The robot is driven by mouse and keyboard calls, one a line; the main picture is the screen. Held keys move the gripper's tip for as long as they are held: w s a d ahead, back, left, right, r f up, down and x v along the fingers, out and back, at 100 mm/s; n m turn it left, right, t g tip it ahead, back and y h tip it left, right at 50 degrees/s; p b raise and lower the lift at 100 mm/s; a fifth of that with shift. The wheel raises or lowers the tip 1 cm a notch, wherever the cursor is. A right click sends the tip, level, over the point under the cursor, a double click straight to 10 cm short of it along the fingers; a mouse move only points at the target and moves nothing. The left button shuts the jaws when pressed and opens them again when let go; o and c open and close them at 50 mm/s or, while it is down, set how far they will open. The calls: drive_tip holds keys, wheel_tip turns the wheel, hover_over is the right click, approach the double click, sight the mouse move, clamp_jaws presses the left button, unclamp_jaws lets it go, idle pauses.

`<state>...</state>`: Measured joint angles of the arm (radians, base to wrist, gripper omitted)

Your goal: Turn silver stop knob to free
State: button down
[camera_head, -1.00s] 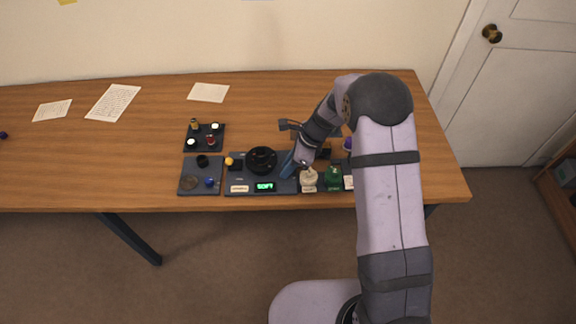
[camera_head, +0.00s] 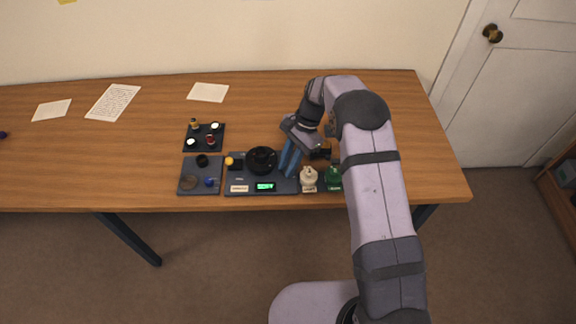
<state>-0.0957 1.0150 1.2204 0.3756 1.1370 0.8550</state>
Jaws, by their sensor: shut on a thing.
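My gripper (camera_head: 287,170) points down with blue fingers at the dark panel (camera_head: 232,178), just right of the black ring-shaped part (camera_head: 262,159). It is shut on a small part at the panel, which the fingers hide. From its place this seems to be the silver stop knob, but I cannot see its silver surface or which way it is turned. A small display (camera_head: 265,187) with green letters glows at the panel's front edge, left of the fingertips.
A cream piece (camera_head: 309,179) and a green piece (camera_head: 333,177) stand close right of the fingers. A yellow knob (camera_head: 230,161) sits left of the ring. Two dark trays (camera_head: 187,163) (camera_head: 190,129) with small parts lie further left. The left tabletop is mostly clear.

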drive_tip(key=n+g+h+b, duration=0.1)
drive_tip(key=n, duration=0.2)
drive_tip(key=shift+w+n, duration=0.15)
drive_tip(key=shift+n, duration=0.25)
drive_tip(key=n+h, duration=0.1)
drive_tip(key=n, duration=0.2)
drive_tip(key=shift+a+n+g+b, duration=0.15)
drive_tip(key=shift+n+g+b, duration=0.15)
drive_tip(key=n+h, duration=0.1)
drive_tip(key=n, duration=0.2)
drive_tip(key=n+h, duration=0.2)
drive_tip(key=n, duration=0.1)
drive_tip(key=shift+a+n+b, duration=0.15)
drive_tip(key=shift+n+b, duration=0.15)
drive_tip(key=c, duration=1.6)
unclamp_jaws()
drive_tip(key=shift+o, duration=0.2)
